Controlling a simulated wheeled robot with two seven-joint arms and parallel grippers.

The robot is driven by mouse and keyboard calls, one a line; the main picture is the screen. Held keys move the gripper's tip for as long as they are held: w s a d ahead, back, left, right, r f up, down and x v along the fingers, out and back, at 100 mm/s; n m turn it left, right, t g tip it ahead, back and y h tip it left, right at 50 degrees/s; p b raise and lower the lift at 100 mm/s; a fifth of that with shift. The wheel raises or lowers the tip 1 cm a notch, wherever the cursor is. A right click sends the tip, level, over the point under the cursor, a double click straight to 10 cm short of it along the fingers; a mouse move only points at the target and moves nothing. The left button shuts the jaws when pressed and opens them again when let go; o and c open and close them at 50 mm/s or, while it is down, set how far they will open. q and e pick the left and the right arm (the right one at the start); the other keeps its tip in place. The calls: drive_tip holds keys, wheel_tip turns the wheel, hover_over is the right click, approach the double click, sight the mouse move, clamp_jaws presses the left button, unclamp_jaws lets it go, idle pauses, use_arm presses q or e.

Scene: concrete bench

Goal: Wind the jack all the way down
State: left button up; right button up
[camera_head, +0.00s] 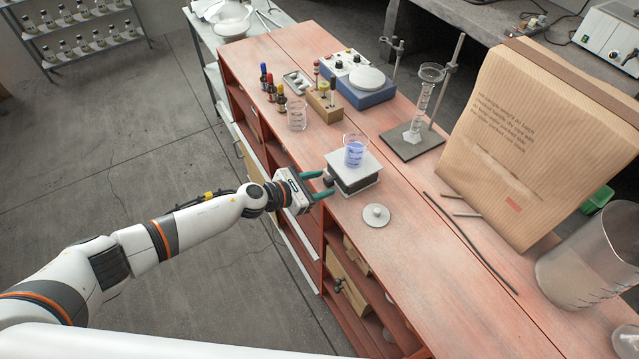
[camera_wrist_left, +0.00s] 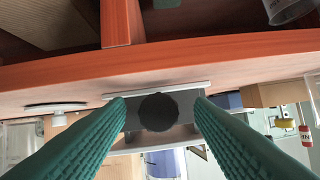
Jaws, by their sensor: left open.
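The jack (camera_head: 342,166) stands near the bench's left edge, with a pale square top plate and a dark body. A glass beaker (camera_head: 354,151) with blue liquid stands upright on the plate. The jack's dark round knob (camera_head: 328,181) faces my left gripper (camera_head: 318,184). In the left wrist view, which looks upside down, the knob (camera_wrist_left: 158,112) lies between the green fingertips, with a gap on either side. My left gripper is open and level with the knob. A gap shows between the jack's plates. My right gripper is out of view.
A pale round lid (camera_head: 376,216) lies on the bench in front of the jack. A stand with a glass cylinder (camera_head: 421,108), dark rods (camera_head: 470,243) and a large paper bag (camera_head: 540,140) are to the right. An empty beaker (camera_head: 297,116) and dropper bottles stand behind.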

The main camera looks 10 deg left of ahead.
use_arm(q)
drive_tip(key=shift+d, duration=0.1)
drive_tip(key=c, duration=1)
drive_tip(key=shift+f+n, duration=0.15)
drive_tip(key=shift+n, duration=0.25)
drive_tip(key=shift+w+f+n+g+h+b, duration=0.15)
drive_tip(key=shift+n+g+h+b, duration=0.35)
drive_tip(key=shift+n+g+b, duration=0.4)
drive_tip(key=shift+n+b, duration=0.3)
drive_tip(key=shift+b, duration=0.15)
drive_tip(key=shift+n+h, duration=0.3)
drive_tip(key=shift+r, duration=0.2)
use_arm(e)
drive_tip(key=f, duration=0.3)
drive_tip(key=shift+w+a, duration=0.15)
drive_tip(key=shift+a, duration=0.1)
use_arm(q)
drive_tip(key=o, duration=1)
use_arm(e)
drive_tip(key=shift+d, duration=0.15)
